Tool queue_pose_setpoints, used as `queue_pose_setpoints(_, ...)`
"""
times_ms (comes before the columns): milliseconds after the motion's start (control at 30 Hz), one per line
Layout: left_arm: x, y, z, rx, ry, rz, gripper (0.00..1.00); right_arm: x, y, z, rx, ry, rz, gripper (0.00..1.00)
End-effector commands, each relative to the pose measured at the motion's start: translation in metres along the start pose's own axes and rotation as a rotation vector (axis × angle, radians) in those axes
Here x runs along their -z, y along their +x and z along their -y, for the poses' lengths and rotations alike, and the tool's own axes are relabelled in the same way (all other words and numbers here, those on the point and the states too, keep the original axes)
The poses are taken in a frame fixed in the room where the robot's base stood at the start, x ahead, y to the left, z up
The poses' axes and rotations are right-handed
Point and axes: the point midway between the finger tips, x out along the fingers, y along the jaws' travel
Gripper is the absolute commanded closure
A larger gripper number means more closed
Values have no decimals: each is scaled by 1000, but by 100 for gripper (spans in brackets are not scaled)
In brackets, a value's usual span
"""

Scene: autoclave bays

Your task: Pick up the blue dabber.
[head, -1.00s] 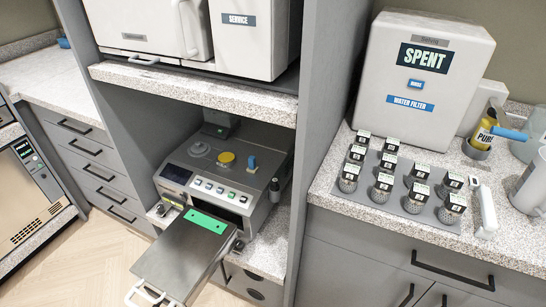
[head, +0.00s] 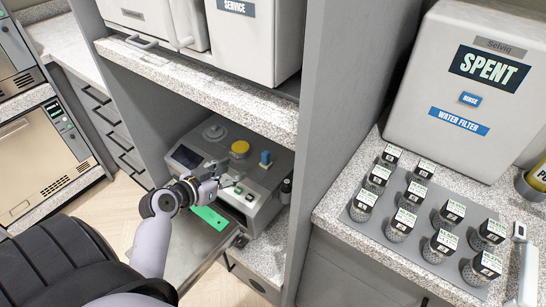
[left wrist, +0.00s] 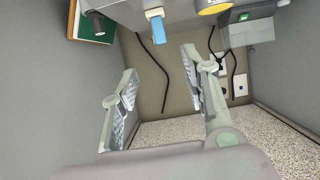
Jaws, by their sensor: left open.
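The blue dabber (head: 265,158) appears to be the small blue upright piece on the top of the grey machine (head: 277,170). In the left wrist view, which is upside down, the blue piece (left wrist: 156,27) hangs at the top centre with a pale end. My left gripper (head: 230,178) is over the machine's front edge, to the left of the blue piece and nearer to me. In the left wrist view its two fingers (left wrist: 159,63) are spread and empty, with the blue piece beyond them and apart. My right gripper is not in view.
A yellow knob (head: 240,148) and a black piece (head: 286,187) flank the blue one. A shelf (head: 200,80) overhangs the machine, and a grey panel (head: 335,120) stands to its right. Several labelled jars (head: 407,218) stand on the right counter. A tray (head: 185,262) extends from the machine.

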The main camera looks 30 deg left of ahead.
Motion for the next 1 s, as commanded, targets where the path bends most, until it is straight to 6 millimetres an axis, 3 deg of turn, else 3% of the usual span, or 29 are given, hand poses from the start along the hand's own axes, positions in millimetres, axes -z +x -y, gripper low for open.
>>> queue_pose_setpoints(167, 4, 29, 1, 1, -6, -10, 58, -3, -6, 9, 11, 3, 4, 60)
queue_pose_setpoints(500, 3, 101, 0, 0, -6, -6, 58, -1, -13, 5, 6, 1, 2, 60)
queue_pose_setpoints(833, 3, 127, 0, 0, -4, -6, 58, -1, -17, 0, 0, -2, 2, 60)
queue_pose_setpoints(1000, 4, 151, -1, -1, -6, -5, 58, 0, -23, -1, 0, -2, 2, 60)
